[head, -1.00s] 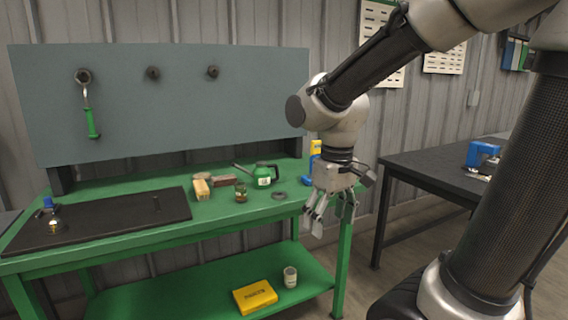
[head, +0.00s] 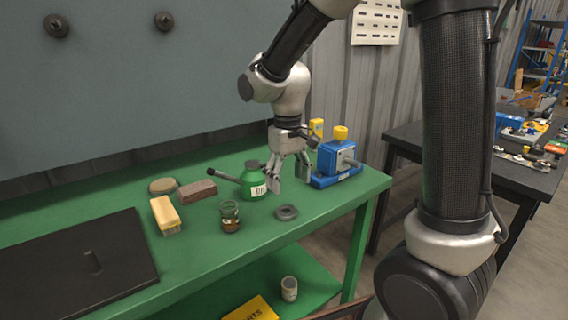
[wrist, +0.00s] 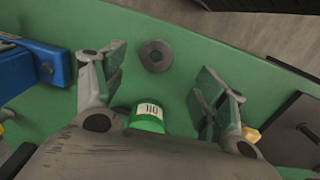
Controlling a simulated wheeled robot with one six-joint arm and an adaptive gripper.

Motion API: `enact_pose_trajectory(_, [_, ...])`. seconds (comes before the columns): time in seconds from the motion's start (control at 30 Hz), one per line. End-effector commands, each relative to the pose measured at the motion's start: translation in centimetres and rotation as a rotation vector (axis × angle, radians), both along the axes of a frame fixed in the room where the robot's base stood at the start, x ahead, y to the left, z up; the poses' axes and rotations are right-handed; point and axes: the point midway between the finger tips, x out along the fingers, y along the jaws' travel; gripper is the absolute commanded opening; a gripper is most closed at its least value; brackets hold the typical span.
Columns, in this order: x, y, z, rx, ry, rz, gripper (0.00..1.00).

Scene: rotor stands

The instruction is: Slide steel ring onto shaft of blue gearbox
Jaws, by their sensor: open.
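The steel ring (head: 287,212) lies flat on the green bench near its front right part. It also shows in the wrist view (wrist: 156,56), beyond and between the open fingers. In the wrist view part of the blue gearbox (wrist: 38,62) shows at the left edge. My gripper (head: 290,181) is open and empty, above the bench, behind the ring and left of the gearbox.
A green oil can (head: 254,181) stands just left of my gripper. A jar (head: 229,217), a brush (head: 165,214), a brown block (head: 196,192) and a round tin (head: 162,186) lie further left. A black mat (head: 60,262) with a peg covers the left part of the bench.

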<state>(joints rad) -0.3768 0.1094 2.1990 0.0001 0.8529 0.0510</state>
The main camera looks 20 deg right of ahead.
Motion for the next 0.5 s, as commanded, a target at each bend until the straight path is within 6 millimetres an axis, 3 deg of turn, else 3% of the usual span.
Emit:
enact_pose_trajectory(0.27, [0.5, 0.2, -1.0, 0.006, -0.017, -0.012, 0.72])
enact_pose_trajectory(0.5, [0.4, 0.2, -4.6, 0.006, -0.014, -0.012, 0.72])
